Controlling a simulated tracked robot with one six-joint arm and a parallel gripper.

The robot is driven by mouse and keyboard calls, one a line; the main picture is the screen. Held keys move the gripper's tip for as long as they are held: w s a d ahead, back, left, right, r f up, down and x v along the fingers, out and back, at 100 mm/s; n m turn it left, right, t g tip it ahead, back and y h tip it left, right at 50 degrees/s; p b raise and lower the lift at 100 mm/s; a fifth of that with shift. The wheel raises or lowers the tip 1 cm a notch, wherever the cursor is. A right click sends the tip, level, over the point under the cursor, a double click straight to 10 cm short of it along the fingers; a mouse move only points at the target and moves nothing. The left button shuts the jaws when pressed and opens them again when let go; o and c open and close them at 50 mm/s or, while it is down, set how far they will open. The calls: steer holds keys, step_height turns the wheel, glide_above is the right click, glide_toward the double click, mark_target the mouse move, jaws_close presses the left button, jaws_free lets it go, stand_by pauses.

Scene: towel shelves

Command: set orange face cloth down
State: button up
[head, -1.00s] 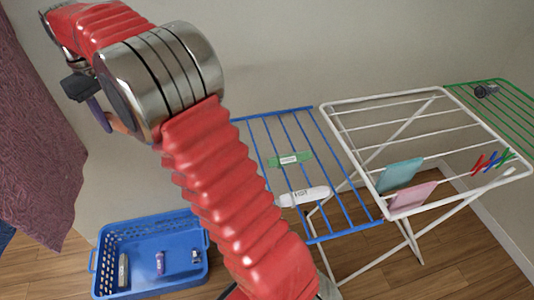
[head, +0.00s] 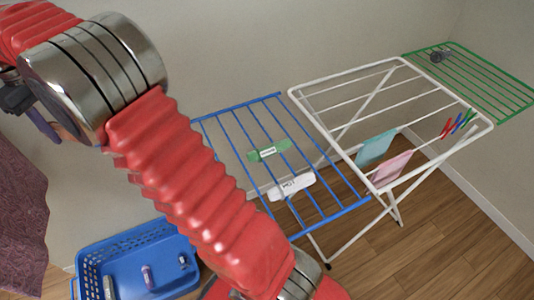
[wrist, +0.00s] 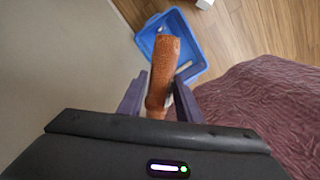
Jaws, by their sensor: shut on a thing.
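The orange face cloth (wrist: 166,65) is rolled or folded into a narrow strip. In the wrist view it stands between the two dark fingers of my gripper (wrist: 160,92), which is shut on it. The cloth points away from the palm, over the floor side where the blue basket shows beyond and below it. In the head view my gripper (head: 40,125) is at the left edge, mostly hidden behind my wrist, and the cloth can hardly be made out.
A blue basket (head: 130,237) on the floor holds several small items. A drying rack with a blue wing (head: 237,105), white middle (head: 345,80) and green wing (head: 500,82) carries cloths, pegs and two labelled items. A purple towel (wrist: 262,95) hangs near my gripper.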

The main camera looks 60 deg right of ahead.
steer(key=s+d+f+n, duration=0.2)
steer(key=s+d, duration=0.1)
steer(key=d, duration=1)
steer(key=n, duration=0.6)
glide_above(250, 126)
step_height(250, 126, down, 4)
steer(key=shift+s+f, duration=0.1)
steer(key=shift+f, duration=0.15)
steer(key=shift+f, duration=2.5)
steer(key=shift+f, duration=0.1)
steer(key=shift+f, duration=2.4)
